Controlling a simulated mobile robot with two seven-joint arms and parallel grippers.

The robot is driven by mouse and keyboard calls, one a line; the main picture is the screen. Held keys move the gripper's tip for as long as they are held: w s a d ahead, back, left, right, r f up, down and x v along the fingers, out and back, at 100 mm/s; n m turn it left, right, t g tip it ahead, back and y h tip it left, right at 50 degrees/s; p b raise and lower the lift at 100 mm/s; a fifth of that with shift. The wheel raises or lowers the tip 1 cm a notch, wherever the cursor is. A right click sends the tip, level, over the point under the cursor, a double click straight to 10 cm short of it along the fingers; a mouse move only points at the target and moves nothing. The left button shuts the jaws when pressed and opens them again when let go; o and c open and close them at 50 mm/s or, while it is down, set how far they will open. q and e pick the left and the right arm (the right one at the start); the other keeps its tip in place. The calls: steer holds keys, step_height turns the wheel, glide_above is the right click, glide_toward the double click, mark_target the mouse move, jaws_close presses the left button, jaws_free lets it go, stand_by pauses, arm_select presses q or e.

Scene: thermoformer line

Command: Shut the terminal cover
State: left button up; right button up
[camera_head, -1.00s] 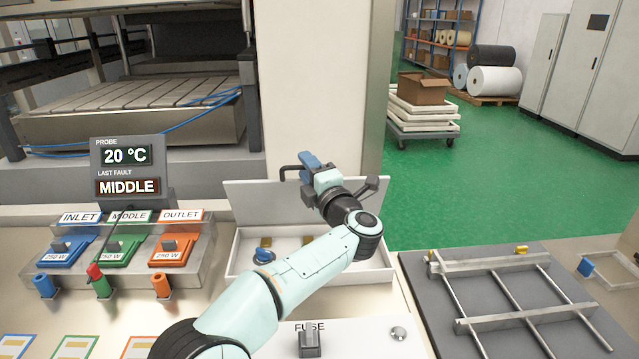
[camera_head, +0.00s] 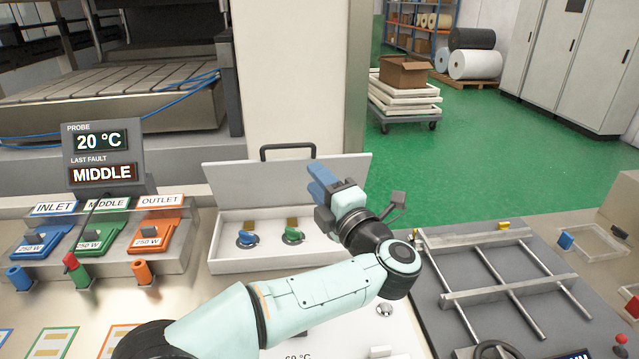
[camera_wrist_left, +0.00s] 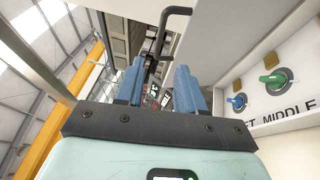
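The terminal cover (camera_head: 235,178) is a pale grey lid at the back of a white box (camera_head: 240,264). It stands open, raised up from the box. A black bar handle (camera_head: 288,150) sits on its top edge; the handle also shows in the left wrist view (camera_wrist_left: 176,12), beyond my fingers. My left gripper (camera_head: 319,178) is in front of the lid's right part, to the right of the handle and apart from it. Its two blue fingers are spread with nothing between them, as the left wrist view (camera_wrist_left: 159,80) shows. My right gripper is not in view.
Inside the box are a blue knob (camera_head: 247,238) and a green knob (camera_head: 293,235). A probe display (camera_head: 103,155) and coloured switch blocks stand at left. A grey board with a metal frame (camera_head: 510,290) lies at right. A pale pillar (camera_head: 290,80) rises behind the lid.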

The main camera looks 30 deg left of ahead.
arm_select(q)
steer(key=n+t+h+p, duration=0.6)
steer(key=n+p, duration=0.6)
steer(key=n, duration=1.9)
glide_toward(287, 148)
steer(key=shift+t+y, duration=0.3)
steer(key=shift+y, duration=0.4)
steer(key=x, duration=0.4)
steer(key=p+x, duration=0.1)
steer(key=x, duration=0.3)
steer(key=f+p+x, duration=0.1)
steer(key=x, duration=0.3)
steer(key=shift+w, duration=0.35)
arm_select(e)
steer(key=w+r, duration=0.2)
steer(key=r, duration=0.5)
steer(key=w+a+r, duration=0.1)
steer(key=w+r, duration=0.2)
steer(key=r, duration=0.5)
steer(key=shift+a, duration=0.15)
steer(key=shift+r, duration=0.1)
arm_select(q)
jaws_close()
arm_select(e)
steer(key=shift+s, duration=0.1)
